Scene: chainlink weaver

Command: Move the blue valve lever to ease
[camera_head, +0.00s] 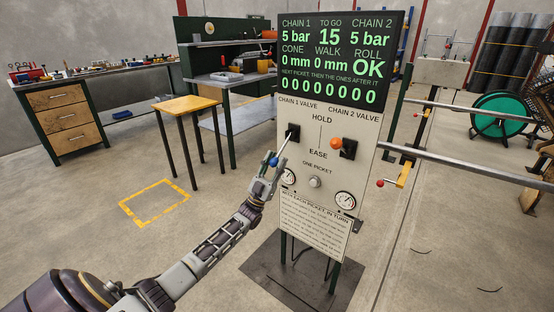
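The blue valve lever (274,162) is on the left of the control panel (306,190), under the label CHAIN 1 VALVE. Its pale shaft leans down and left from a black slot, below the height of the HOLD label and near that of EASE. My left gripper (271,165) is at the blue knob, with its fingers around or beside it. At this size I cannot tell whether they grip it. An orange-knobbed lever (336,144) is on the right, under CHAIN 2 VALVE. My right gripper is not in view.
Above the panel a screen (338,60) shows 5 bar for both chains. A round button (314,182) and two gauges sit lower. A metal rail (470,170) runs to the right. A small table (186,104) stands at the back left, with clear floor before it.

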